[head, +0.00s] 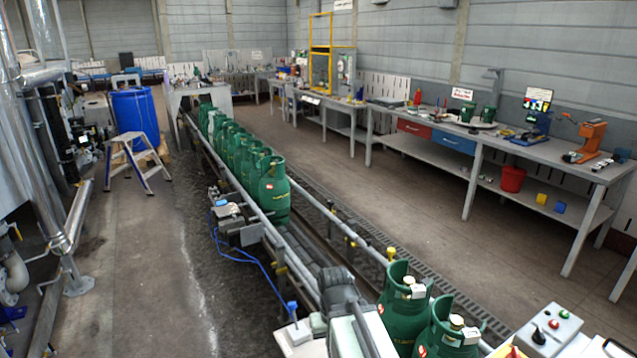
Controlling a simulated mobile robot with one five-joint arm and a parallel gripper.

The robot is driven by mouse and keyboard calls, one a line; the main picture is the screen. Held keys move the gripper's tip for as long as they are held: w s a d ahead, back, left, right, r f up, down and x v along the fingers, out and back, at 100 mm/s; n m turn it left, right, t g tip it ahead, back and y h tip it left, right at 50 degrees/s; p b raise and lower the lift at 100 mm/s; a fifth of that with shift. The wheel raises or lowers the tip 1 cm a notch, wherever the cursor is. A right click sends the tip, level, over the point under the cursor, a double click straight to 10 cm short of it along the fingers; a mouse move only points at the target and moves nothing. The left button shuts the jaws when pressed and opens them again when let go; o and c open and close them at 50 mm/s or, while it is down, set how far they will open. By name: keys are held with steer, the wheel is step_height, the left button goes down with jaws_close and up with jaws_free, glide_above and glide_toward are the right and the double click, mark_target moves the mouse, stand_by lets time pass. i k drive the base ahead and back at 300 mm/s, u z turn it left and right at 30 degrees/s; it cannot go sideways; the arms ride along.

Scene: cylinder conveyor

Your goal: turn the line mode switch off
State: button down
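A light grey control box (549,331) stands at the lower right edge of the picture. Its top carries a black rotary knob (538,336), a red button (554,324) and a green button (564,314). The black knob looks like the line mode switch, but no label is readable. Which way the knob points is too small to tell. My gripper is not visible in the head view, so its distance from the box cannot be seen.
A conveyor (240,187) with rails runs from the back left to the front, carrying several green gas cylinders (274,192). More cylinders (405,309) stand beside the control box. Workbenches (480,140) line the right wall. Floor between conveyor and benches is clear. A step stool (138,160) stands left.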

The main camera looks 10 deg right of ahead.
mark_target(539, 337)
steer(key=k, duration=1)
steer(key=u, duration=2.1)
steer(key=i, duration=0.95)
steer(key=z, duration=3.95)
steer(key=i, duration=1)
